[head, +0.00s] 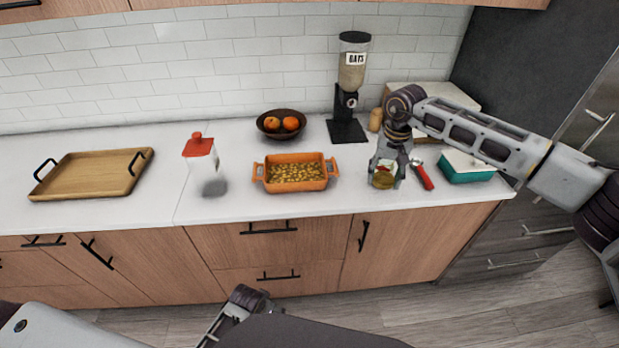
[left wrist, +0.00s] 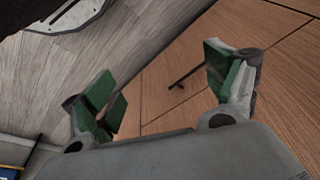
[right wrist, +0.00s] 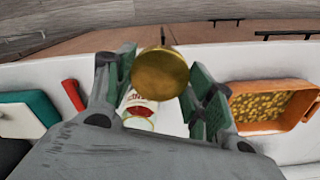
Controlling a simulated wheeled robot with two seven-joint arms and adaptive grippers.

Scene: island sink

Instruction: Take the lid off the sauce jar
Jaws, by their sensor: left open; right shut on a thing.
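The sauce jar (head: 382,180) stands on the counter under my right gripper (head: 387,166), partly hidden by its fingers. In the right wrist view, the round gold lid (right wrist: 160,74) lies between the green finger pads, which are shut on it. The jar's glass body with a red and white label (right wrist: 140,106) shows just below the lid. I cannot tell whether the lid still touches the jar's rim. My left gripper (left wrist: 163,95) is open and empty, low in front of the cabinet doors, away from the counter top.
A red-handled tool (head: 421,174) and a teal dish with a white top (head: 467,168) lie right of the jar. An orange baking dish (head: 295,172) stands to its left. The oats dispenser (head: 352,75) is behind. A wooden tray (head: 90,173) sits far left.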

